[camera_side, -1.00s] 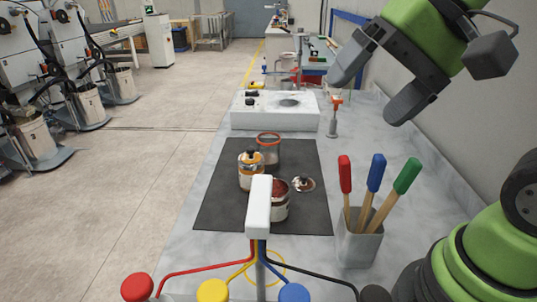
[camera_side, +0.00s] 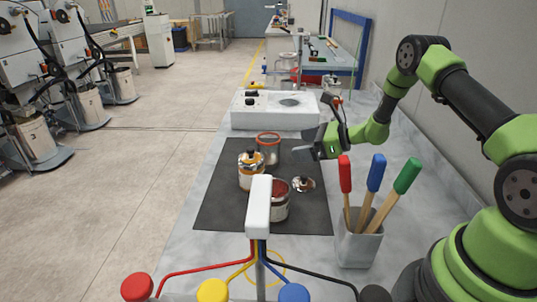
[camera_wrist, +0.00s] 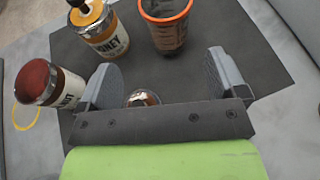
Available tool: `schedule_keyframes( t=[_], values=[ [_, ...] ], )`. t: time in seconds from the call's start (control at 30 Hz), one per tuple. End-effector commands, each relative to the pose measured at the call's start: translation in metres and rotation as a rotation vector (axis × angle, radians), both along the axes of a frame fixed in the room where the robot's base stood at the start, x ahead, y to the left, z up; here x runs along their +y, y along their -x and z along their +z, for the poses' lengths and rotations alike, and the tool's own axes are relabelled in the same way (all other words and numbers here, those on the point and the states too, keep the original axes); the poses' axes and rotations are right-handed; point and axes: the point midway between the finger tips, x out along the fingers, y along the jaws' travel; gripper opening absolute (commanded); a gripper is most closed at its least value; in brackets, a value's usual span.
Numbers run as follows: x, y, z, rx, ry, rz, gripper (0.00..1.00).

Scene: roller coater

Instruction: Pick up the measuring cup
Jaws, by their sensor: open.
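The measuring cup (camera_side: 268,152), a see-through cup with an orange-red rim, stands upright at the back of the dark mat (camera_side: 225,200) in the side view. In the wrist view the measuring cup (camera_wrist: 166,35) is at the top centre, beyond the fingertips, with dark markings on its wall. My gripper (camera_side: 303,146) is low over the mat's right edge, to the right of the cup and apart from it. In the wrist view my gripper (camera_wrist: 160,65) is open, its two fingers spread with nothing held between them.
An orange-topped jar (camera_side: 251,172) and an open can with red contents (camera_side: 279,202) stand on the mat. A small round lid (camera_side: 303,184) lies nearby. A holder (camera_side: 358,245) with coloured-handled tools stands at front right. A white machine (camera_side: 275,110) is behind.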

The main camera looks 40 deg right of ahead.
Motion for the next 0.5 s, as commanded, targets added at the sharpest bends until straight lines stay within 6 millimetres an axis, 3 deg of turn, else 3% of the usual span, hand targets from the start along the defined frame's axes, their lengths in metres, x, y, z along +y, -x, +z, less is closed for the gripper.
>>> schedule_keyframes(
  t=[0.13, 0.5],
  values=[
    [-0.006, -0.003, -0.017, 0.011, -0.032, -0.055, 0.91],
    [0.010, -0.038, -0.033, 0.012, -0.032, -0.055, 0.91]
  ],
)
